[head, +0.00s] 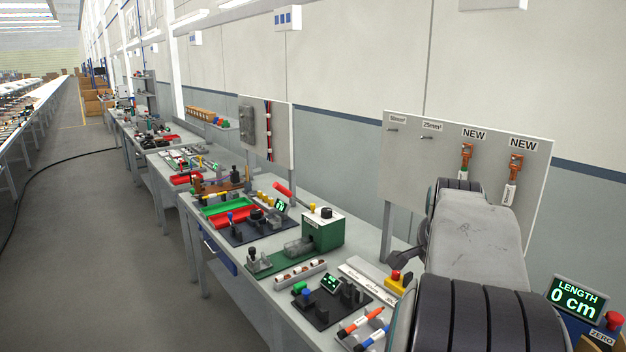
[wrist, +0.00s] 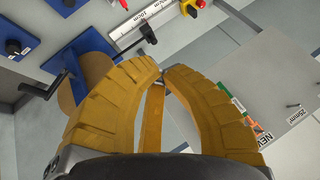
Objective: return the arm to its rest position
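My arm (head: 478,250) fills the right of the head view, over the near end of the bench. My gripper is hidden there behind the arm links. In the wrist view my gripper (wrist: 163,72) has two ribbed yellow fingers that curve in until their tips meet or nearly meet. No held thing shows at the tips. A yellow bar shows through the gap between the fingers; I cannot tell what it belongs to.
A panel (head: 405,170) with hanging tools marked NEW stands behind my arm. The bench holds a green machine (head: 322,232), a red tray (head: 236,217) and a black fixture (head: 330,303). A display (head: 577,299) reads 0 cm at right. The aisle floor (head: 100,230) at left is mostly clear.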

